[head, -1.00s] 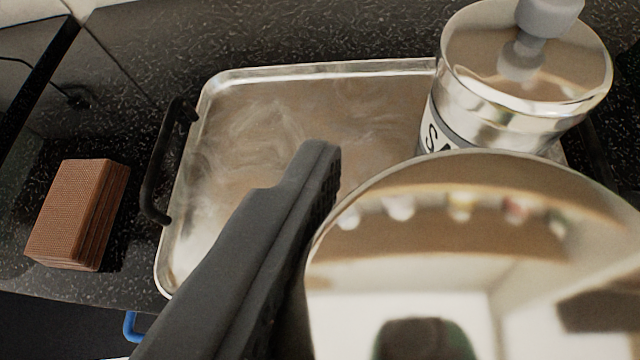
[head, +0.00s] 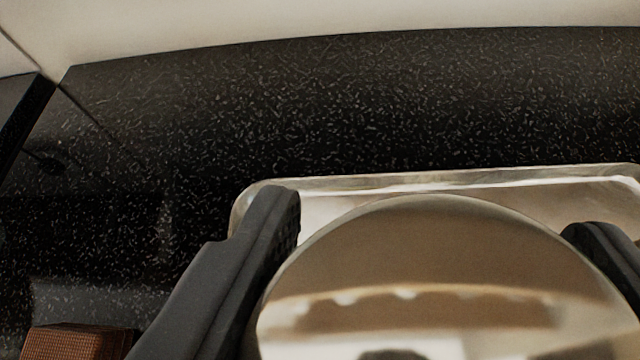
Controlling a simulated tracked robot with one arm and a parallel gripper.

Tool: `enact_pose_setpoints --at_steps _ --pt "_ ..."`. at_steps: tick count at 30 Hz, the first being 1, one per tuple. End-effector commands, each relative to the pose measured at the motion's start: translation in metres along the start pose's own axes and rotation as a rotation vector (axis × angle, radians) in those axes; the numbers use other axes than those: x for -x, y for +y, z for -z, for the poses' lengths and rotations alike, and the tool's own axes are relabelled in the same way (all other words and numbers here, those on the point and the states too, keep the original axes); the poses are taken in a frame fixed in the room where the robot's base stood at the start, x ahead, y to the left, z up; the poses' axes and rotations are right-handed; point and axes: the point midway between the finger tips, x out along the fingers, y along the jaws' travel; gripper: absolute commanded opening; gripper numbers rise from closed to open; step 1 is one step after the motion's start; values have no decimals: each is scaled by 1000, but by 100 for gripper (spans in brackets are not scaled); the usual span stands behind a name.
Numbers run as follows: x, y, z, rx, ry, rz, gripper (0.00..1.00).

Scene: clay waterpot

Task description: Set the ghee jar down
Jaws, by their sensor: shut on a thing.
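The ghee jar (head: 440,265) shows as a shiny, rounded metal top that mirrors the room. It fills the lower middle and right of the view. My gripper (head: 432,215) has one dark finger on each side of it and is shut on it. A metal tray (head: 330,185) shows behind the jar, mostly its far rim. The jar covers much of the tray. The jar's base is hidden, so I cannot tell whether it touches anything below.
A dark speckled counter (head: 350,105) runs behind the tray and is bare there, up to a pale wall (head: 250,20). A brown ribbed block (head: 75,342) lies at the lower left. A seam in the counter runs at the left.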

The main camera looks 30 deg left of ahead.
Motion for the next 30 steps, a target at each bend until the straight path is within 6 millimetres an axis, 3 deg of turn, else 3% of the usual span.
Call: enact_pose_setpoints --at_steps 9,16,26,27,28,30 --pt "-10 -11 5 0 4 2 6" --pt "-25 -9 -24 1 -1 -1 6" --pt "-26 -9 -27 -1 2 0 6" --pt "-26 -9 -27 0 2 0 79" --pt "-26 -9 -27 0 2 0 87" --pt "-26 -8 -27 0 2 0 90"
